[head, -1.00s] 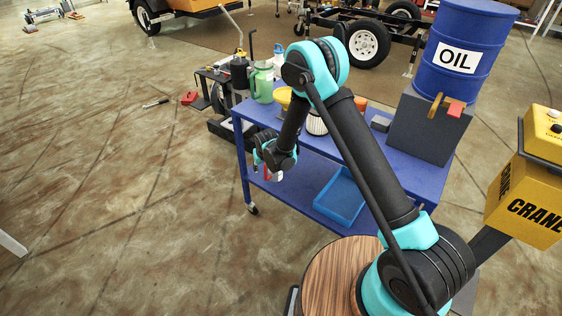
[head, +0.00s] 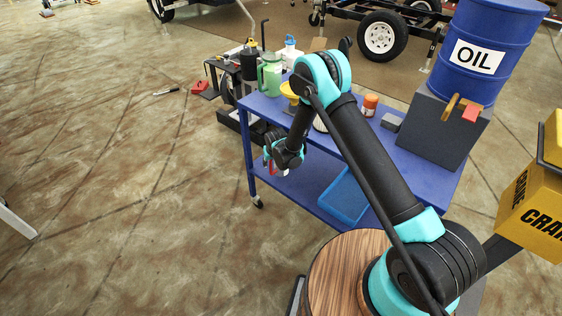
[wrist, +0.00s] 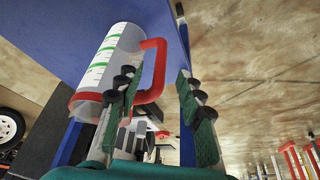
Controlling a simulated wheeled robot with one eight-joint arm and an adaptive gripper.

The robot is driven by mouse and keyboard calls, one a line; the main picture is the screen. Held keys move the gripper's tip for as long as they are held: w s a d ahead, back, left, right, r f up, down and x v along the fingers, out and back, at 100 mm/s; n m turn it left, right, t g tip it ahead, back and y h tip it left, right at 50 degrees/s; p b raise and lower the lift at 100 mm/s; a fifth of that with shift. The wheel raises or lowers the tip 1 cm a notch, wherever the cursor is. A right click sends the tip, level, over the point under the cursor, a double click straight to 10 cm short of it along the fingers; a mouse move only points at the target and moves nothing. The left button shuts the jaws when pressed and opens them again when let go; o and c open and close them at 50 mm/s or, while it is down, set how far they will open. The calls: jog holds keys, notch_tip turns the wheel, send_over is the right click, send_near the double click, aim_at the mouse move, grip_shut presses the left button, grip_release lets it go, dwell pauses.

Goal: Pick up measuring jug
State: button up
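The measuring jug (wrist: 108,60) is a pale cylinder with green markings, a red band (wrist: 88,98) at one end and a red handle (wrist: 158,75). It stands against a blue surface in the wrist view, which looks upside down. My gripper (wrist: 160,100) is open, with one green-padded finger on each side of the handle in the picture. The left finger overlaps the jug; I cannot tell whether it touches. In the head view my gripper (head: 279,163) is at the near left end of the blue cart (head: 292,178), with small red and white patches beside it. Most of the jug is hidden there.
The cart top holds a green jug (head: 270,75), an orange-red jar (head: 370,104) and a dark box (head: 440,125). A blue tray (head: 345,197) lies on the lower shelf. The floor at left is largely clear.

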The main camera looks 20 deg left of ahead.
aim_at(271, 165)
jog(key=x, duration=0.5)
jog(key=shift+w+a+f, duration=0.1)
jog(key=shift+f, duration=0.3)
jog(key=shift+c, duration=0.2)
grip_shut()
